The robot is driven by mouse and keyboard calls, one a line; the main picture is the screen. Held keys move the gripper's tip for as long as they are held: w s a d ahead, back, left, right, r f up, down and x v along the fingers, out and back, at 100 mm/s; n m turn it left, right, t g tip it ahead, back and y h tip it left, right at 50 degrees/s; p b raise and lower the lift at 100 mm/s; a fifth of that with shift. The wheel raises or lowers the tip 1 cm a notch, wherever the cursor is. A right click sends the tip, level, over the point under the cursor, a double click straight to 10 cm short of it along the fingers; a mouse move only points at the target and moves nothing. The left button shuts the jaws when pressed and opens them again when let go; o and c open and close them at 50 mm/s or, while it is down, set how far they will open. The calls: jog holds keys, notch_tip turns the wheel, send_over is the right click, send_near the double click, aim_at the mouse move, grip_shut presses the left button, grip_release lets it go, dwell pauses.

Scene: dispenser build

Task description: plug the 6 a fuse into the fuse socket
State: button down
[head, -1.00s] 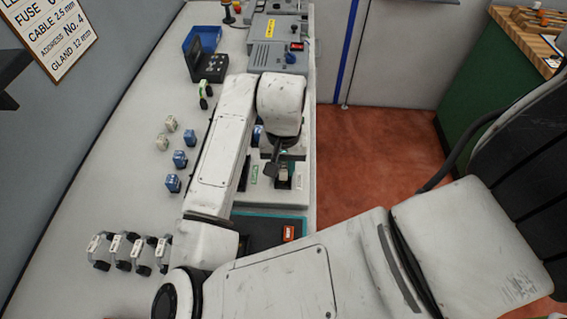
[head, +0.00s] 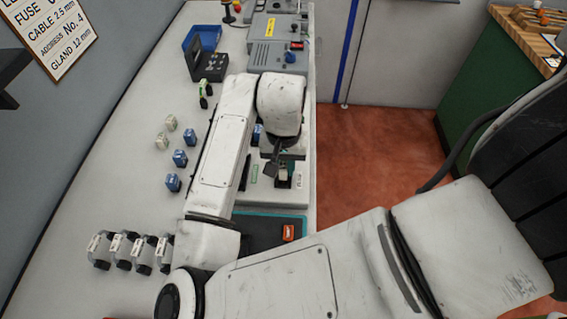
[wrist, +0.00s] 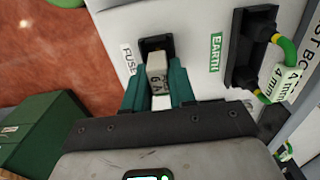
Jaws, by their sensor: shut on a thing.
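In the wrist view my gripper (wrist: 157,84) has its teal fingers shut on a pale fuse (wrist: 157,63). The fuse's printing reads like 6 A. The black fuse socket (wrist: 153,45), beside the FUSE lettering on a white panel, lies right at the fuse's far end. The fuse overlaps the socket's near edge in this view; I cannot tell whether it has entered. In the head view my gripper (head: 280,168) is over the pale test box (head: 262,196) at the bench edge, and the arm hides part of it.
A green-yellow 4 mm cable (wrist: 286,50) sits in black terminals right of the socket, by a green EARTH label (wrist: 215,53). Loose pale (head: 162,142) and blue blocks (head: 173,183) and several cable links (head: 122,248) lie on the bench. A dark tray (head: 262,232) is nearby.

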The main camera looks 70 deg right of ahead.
jog(key=shift+s+f+b, duration=0.1)
jog(key=shift+f+b, duration=0.5)
jog(key=shift+f, duration=0.5)
dwell(1.6)
jog(key=c, duration=1.2)
grip_release()
jog(key=shift+o, duration=0.2)
jog(key=shift+r+p, duration=0.5)
jog(key=shift+o, duration=0.7)
jog(key=shift+r, duration=0.25)
jog(key=shift+r+p, duration=2.7)
jog(key=shift+r, duration=0.3)
